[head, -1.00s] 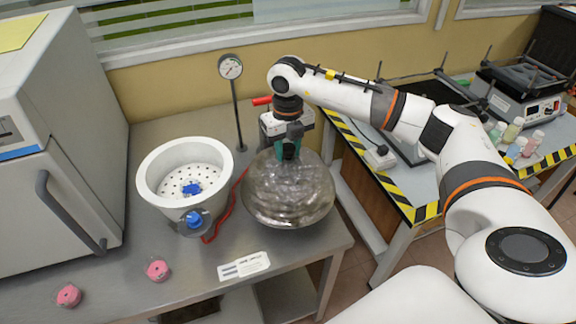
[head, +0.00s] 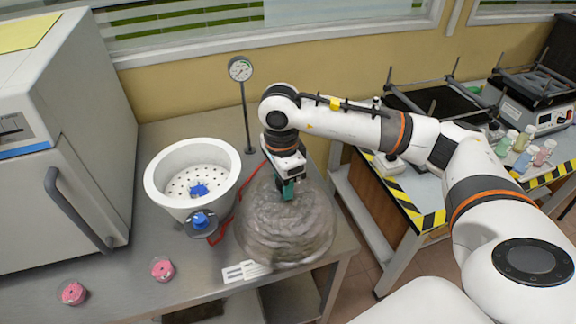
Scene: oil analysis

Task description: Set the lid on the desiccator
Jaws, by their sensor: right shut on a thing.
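The desiccator (head: 157,187) is a white bowl with a perforated plate inside and a blue valve on its front. It stands open on the grey bench, with a small blue thing lying on its plate. The lid (head: 287,228) is a clear, grey-looking glass dome to the right of the desiccator. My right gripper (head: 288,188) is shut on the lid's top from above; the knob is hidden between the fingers. I cannot tell whether the lid's rim touches the bench. My left gripper is not in view.
A gauge (head: 241,69) on a thin post stands behind, between bowl and lid. A red hose (head: 222,228) runs beside the bowl. Two pink round containers (head: 162,269) and a white label card (head: 246,271) lie in front. A grey cabinet (head: 62,150) stands left.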

